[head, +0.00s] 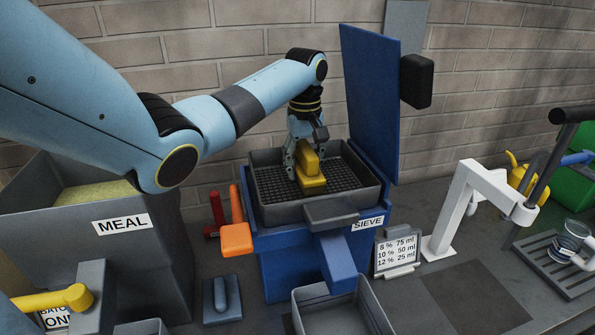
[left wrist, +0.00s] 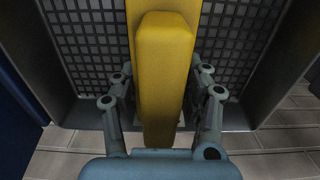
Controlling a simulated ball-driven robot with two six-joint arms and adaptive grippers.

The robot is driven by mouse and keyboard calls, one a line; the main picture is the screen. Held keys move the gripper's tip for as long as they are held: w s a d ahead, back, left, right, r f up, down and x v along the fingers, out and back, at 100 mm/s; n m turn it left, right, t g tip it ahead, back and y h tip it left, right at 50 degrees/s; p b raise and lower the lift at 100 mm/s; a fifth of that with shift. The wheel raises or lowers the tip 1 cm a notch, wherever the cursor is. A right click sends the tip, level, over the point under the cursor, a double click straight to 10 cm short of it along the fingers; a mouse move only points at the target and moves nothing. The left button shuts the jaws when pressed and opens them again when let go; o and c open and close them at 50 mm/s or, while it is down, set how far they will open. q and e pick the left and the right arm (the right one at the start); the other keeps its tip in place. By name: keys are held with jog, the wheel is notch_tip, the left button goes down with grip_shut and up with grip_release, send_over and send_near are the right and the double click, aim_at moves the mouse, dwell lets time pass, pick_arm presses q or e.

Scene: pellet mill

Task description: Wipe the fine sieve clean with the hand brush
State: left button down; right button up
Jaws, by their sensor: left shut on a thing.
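My left gripper (head: 301,160) is shut on the yellow hand brush (head: 312,184) and holds it in the fine sieve (head: 272,183), near the middle of its mesh. The sieve is a dark grey frame with a mesh floor, set in the blue box (head: 285,272) labelled SIEVE. In the left wrist view the brush (left wrist: 163,50) lies between the two fingers (left wrist: 163,90), with mesh (left wrist: 90,40) on both sides. The brush's underside is hidden, so I cannot tell whether it touches the mesh. My right gripper is not in view.
The blue lid (head: 372,100) stands open behind the sieve. A grey MEAL bin (head: 65,230) stands left. An orange-ended handle (head: 237,240) is beside the box. A grey bin (head: 345,310), a sign (head: 397,252) and a white stand (head: 462,205) are in front and right.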

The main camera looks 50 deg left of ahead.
pick_arm(q)
jog(key=shift+w+a+r, duration=0.2)
jog(key=shift+w+a, duration=0.25)
jog(key=shift+w, duration=0.25)
jog(key=shift+w+a, duration=0.2)
jog(key=shift+a, duration=0.05)
jog(key=shift+s+d+p, duration=0.35)
jog(key=shift+d+p, duration=0.1)
jog(key=shift+p, duration=0.3)
jog(key=shift+f, duration=0.3)
jog(key=shift+s, duration=0.1)
jog(key=shift+d, duration=0.15)
